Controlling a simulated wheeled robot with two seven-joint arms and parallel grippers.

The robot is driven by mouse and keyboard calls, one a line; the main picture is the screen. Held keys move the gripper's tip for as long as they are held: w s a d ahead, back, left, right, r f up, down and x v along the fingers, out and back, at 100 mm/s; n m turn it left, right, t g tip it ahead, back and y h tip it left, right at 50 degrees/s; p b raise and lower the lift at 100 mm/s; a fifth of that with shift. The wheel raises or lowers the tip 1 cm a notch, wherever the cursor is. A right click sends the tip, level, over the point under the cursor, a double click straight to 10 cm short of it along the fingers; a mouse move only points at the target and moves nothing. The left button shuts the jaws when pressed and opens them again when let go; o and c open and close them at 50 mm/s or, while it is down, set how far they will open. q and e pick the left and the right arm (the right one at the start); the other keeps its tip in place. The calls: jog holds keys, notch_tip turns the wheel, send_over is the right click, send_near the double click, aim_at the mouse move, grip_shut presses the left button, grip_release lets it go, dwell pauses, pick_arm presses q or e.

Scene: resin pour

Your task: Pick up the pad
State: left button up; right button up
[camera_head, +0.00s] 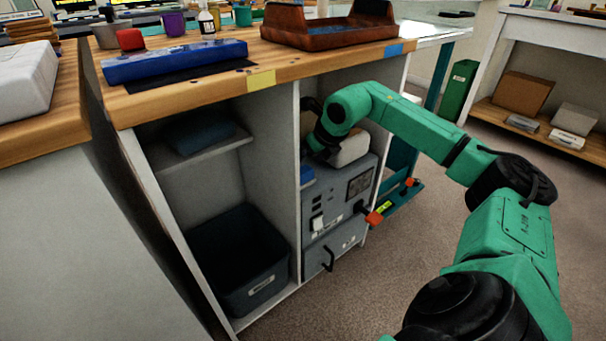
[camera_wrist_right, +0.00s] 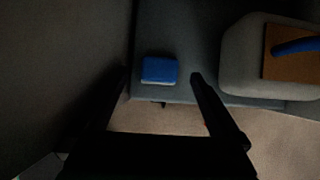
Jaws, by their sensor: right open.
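The pad (camera_wrist_right: 160,69) is a small blue block with a pale lower edge. In the right wrist view it lies near the edge of a grey surface. In the head view a bit of its blue (camera_head: 307,174) shows on top of a grey machine (camera_head: 340,195) inside the cabinet. My right gripper (camera_wrist_right: 160,80) is open, with its two dark fingers to either side of the pad in the wrist view and nothing held. In the head view its fingers are mostly hidden in the cabinet. My left gripper is not in view.
A pale rounded block (camera_head: 351,148) sits beside the pad on the machine; an orange-brown patch and blue strip show on it in the wrist view. Cabinet walls (camera_head: 270,150) enclose the space closely. A dark bin (camera_head: 240,260) stands in the left compartment, and the wooden worktop (camera_head: 300,62) is above.

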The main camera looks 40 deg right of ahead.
aim_at(303, 170)
jog(key=b+x, duration=0.1)
jog(key=x, duration=0.4)
jog(key=shift+f, duration=0.1)
jog(key=shift+s, duration=0.1)
jog(key=c, duration=1.4)
jog(key=shift+o, duration=0.2)
notch_tip(303, 170, up, 4)
jog(key=shift+s+r+p, duration=0.1)
jog(key=shift+p, duration=1.05)
jog(key=s+b, duration=0.1)
jog(key=s, duration=1.6)
jog(key=shift+s+a+f+b, duration=0.25)
jog(key=shift+s+b, duration=0.1)
jog(key=shift+s, duration=0.05)
